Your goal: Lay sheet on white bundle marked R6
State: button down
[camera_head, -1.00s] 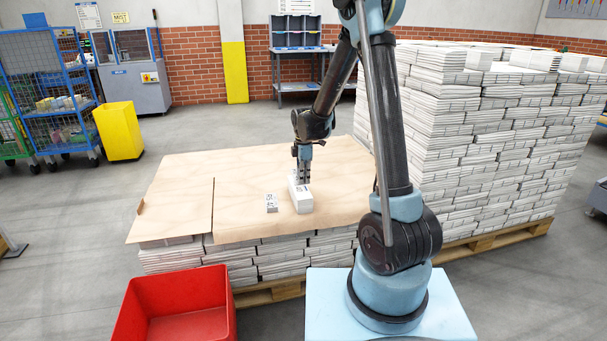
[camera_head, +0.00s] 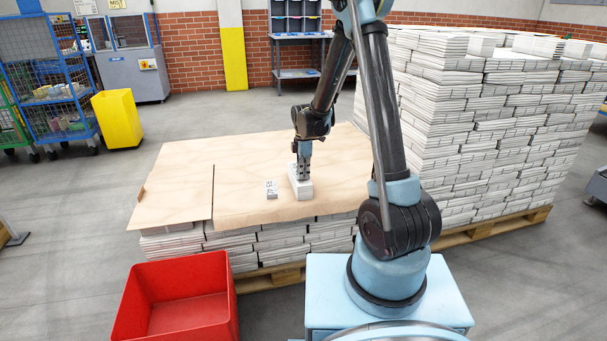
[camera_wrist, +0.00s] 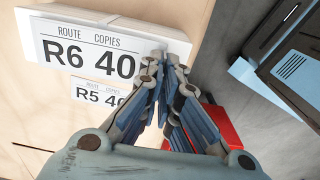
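A white bundle (camera_head: 302,191) stands on the tan paper cover of the low pallet. In the wrist view, the white face marked R6, 40 copies (camera_wrist: 88,55) fills the upper left. A smaller bundle (camera_head: 271,190) lies to its left; a smaller label reading R5 (camera_wrist: 90,92) shows in the wrist view. My gripper (camera_head: 303,178) points down over the white bundle. In the wrist view its fingertips (camera_wrist: 165,62) are close together at the R6 face's right end. Whether they touch or grip it, I cannot tell. No separate loose sheet is clearly visible.
The tan cover (camera_head: 235,175) is mostly clear around the bundles. A red bin (camera_head: 180,295) stands in front at the left. A tall stack of newspapers (camera_head: 480,120) rises to the right. A yellow bin (camera_head: 117,118) and a blue cage trolley (camera_head: 45,85) are behind left.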

jog(key=shift+f, duration=0.5)
jog(key=c, duration=1.7)
grip_release()
notch_tip(320, 180, up, 12)
jog(key=s+d+r+m, duration=0.5)
jog(key=s+d+r, duration=0.1)
jog(key=s+d, duration=0.15)
jog(key=s+d+r+m+t, duration=0.1)
jog(key=s+d+m, duration=0.4)
jog(key=s, duration=0.3)
jog(key=s+d+r+m+t, duration=0.1)
jog(key=s+d+m, duration=0.3)
jog(key=s+d, duration=0.3)
jog(key=s+d+f+m, duration=0.1)
jog(key=s+f+m, duration=0.1)
jog(key=s, duration=0.1)
jog(key=s+f+m, duration=0.2)
jog(key=s, duration=0.2)
jog(key=s+d+f+m, duration=0.1)
jog(key=s+f+m, duration=0.1)
jog(key=s+m, duration=0.1)
jog(key=shift+s+d, duration=0.3)
jog(key=shift+s, duration=0.3)
